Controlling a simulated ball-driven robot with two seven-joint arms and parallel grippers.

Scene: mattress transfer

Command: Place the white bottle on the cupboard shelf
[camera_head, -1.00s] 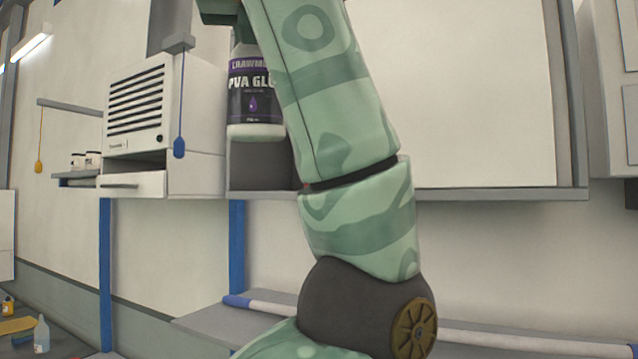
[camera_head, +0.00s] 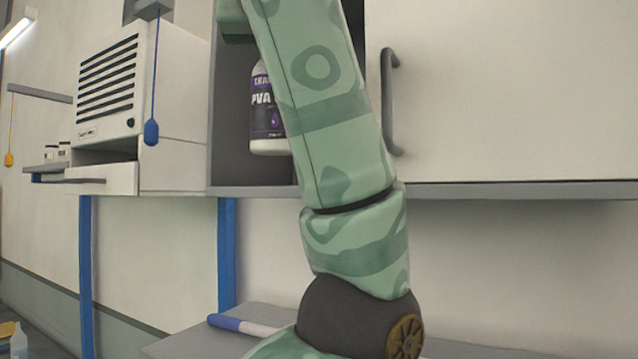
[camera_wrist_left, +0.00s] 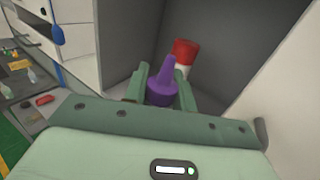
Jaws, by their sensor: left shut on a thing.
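The white bottle (camera_head: 268,130) has a dark and purple PVA glue label. It hangs upright at the open cupboard compartment in the head view, its right side hidden by my green left arm. Its base shows above the cupboard shelf's front edge (camera_head: 252,191); I cannot tell whether it touches the shelf. In the left wrist view its purple cap (camera_wrist_left: 161,92) is between the fingers of my left gripper (camera_wrist_left: 163,88), which is shut on the bottle. In the head view the gripper is mostly cut off or hidden. My right gripper is not in view.
A red-capped white container (camera_wrist_left: 184,54) stands behind the bottle inside the cupboard. A cupboard door with a grey handle (camera_head: 388,105) is right of the opening. A white vented unit (camera_head: 112,85) adjoins it on the left. A blue pull (camera_head: 151,132) hangs before that unit.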

